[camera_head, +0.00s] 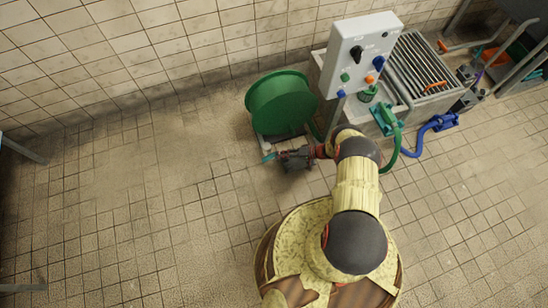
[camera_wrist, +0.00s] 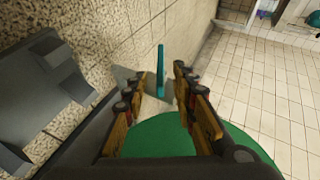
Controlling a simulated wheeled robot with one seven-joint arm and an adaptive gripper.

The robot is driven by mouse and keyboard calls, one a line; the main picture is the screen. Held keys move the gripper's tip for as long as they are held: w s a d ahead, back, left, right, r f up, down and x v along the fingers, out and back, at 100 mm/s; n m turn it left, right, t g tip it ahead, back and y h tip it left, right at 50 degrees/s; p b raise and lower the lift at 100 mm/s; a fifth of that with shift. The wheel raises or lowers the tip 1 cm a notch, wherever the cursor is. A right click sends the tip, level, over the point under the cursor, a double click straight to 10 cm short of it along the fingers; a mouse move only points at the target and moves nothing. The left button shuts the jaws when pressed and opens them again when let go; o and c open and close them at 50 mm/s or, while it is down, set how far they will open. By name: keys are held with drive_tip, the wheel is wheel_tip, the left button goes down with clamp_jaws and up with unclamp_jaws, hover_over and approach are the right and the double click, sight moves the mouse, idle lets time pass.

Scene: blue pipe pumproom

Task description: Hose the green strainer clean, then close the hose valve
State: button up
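My gripper (camera_head: 281,156) is low beside the front of the green hose reel (camera_head: 282,104). In the wrist view its two fingers (camera_wrist: 161,82) are apart, with a teal lever (camera_wrist: 161,68) showing upright in the gap. The lever looks like the hose valve handle; I cannot tell whether the fingers touch it. The lever also shows in the head view (camera_head: 269,157) just left of my gripper. A green cup-like thing (camera_head: 368,94), possibly the strainer, is partly hidden below the control box. A green hose nozzle (camera_head: 384,118) sits at the sink's front.
A grey control box (camera_head: 359,54) with knobs and buttons stands over the sink. A slatted grate (camera_head: 424,65) with an orange-handled tool lies to its right.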

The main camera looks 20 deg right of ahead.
drive_tip(key=shift+v, duration=2.6)
